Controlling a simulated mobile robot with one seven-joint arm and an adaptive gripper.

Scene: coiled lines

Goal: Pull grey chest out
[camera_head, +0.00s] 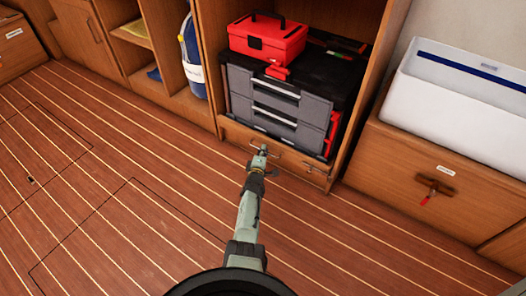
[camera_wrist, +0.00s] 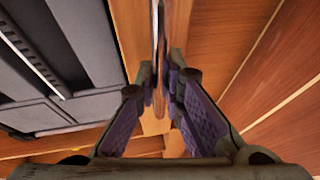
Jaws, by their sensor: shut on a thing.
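The grey chest (camera_head: 275,104), with black trim and pale drawer handles, sits in an open wooden cabinet bay. A red toolbox (camera_head: 267,38) stands on top of it. In the wrist view the chest (camera_wrist: 60,60) fills the left side. My gripper (camera_head: 261,152) is low, in front of the wooden front (camera_head: 300,163) beneath the chest. In the wrist view my gripper (camera_wrist: 159,110) is shut on a thin metal bar (camera_wrist: 157,45) along that front, apart from the chest's grey face. The exact contact is partly hidden by the fingers.
A white bin (camera_head: 450,100) stands on a wooden cabinet with a latch (camera_head: 434,187) at the right. A blue and white cylinder (camera_head: 191,60) stands in the bay at the left. The striped wooden floor (camera_head: 110,170) in front is clear.

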